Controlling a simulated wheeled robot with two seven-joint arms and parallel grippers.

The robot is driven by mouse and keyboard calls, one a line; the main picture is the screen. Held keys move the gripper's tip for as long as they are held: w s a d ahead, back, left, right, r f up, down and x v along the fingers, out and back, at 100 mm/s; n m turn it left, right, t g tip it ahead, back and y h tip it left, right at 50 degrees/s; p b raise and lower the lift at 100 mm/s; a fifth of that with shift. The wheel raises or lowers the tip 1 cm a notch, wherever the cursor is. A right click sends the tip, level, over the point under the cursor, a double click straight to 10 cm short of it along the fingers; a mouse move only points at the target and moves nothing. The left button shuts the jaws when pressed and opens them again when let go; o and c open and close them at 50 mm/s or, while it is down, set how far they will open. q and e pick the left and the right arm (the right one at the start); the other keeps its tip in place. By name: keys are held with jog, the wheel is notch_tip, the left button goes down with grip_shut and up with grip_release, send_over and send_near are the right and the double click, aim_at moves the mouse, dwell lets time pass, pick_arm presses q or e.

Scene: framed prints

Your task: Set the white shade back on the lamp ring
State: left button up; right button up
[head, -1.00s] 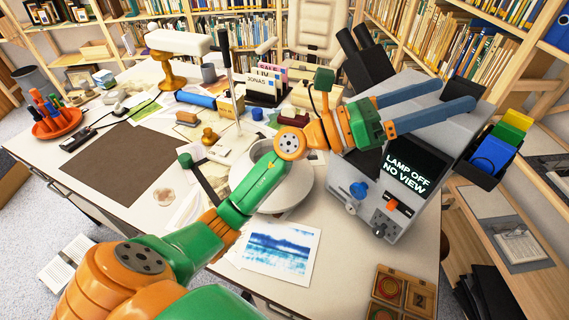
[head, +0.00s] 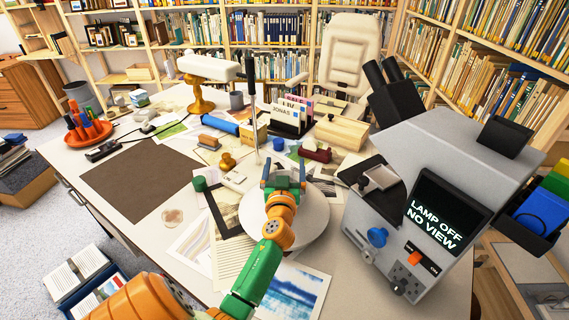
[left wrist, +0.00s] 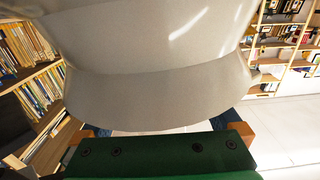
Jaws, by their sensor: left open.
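A wide white round piece (head: 315,220), which looks like the shade, sits on the table in the head view, partly hidden by my left arm. My left gripper (head: 284,179) is over its far part, open, with its blue fingers apart. In the left wrist view a large pale curved surface (left wrist: 155,85), likely the same shade, fills the space just beyond my green gripper body (left wrist: 160,152). I cannot tell whether the fingers touch it. No separate lamp ring can be made out. My right gripper is out of view.
A grey machine (head: 425,180) reading "LAMP OFF NO VIEW" stands close on the right. A thin upright rod (head: 254,120) stands behind the gripper. A brass lamp (head: 200,98) with a white head is farther back. A brown mat (head: 140,180) lies bare at left.

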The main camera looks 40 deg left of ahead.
pick_arm(q)
jog(key=shift+c, duration=0.2)
jog(key=c, duration=0.4)
jog(key=shift+d, duration=0.1)
grip_shut()
jog(key=shift+r, duration=0.1)
